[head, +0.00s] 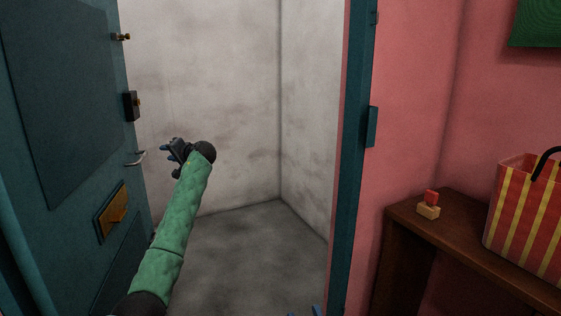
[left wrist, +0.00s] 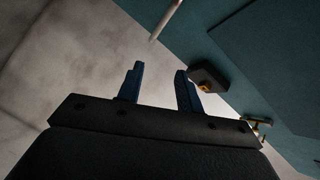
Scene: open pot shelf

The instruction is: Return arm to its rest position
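My left arm, in a green sleeve, reaches up and forward in the head view. Its gripper (head: 169,148) is beside the silver door handle (head: 137,158) of the teal door (head: 60,90). In the left wrist view the two blue fingers (left wrist: 160,88) are apart with nothing between them. The pale handle bar (left wrist: 166,20) shows beyond the fingertips there, apart from them. Of my right gripper, only blue tips (head: 317,311) seem to show at the bottom edge of the head view; the rest is out of frame.
The door stands open at the left, with a brass mail slot (head: 112,211) and a dark lock box (head: 131,105). The teal door frame (head: 352,150) is right of the doorway. A brown table (head: 400,218) at the right holds a striped bag (head: 525,215) and small blocks (head: 429,211). The doorway floor is clear.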

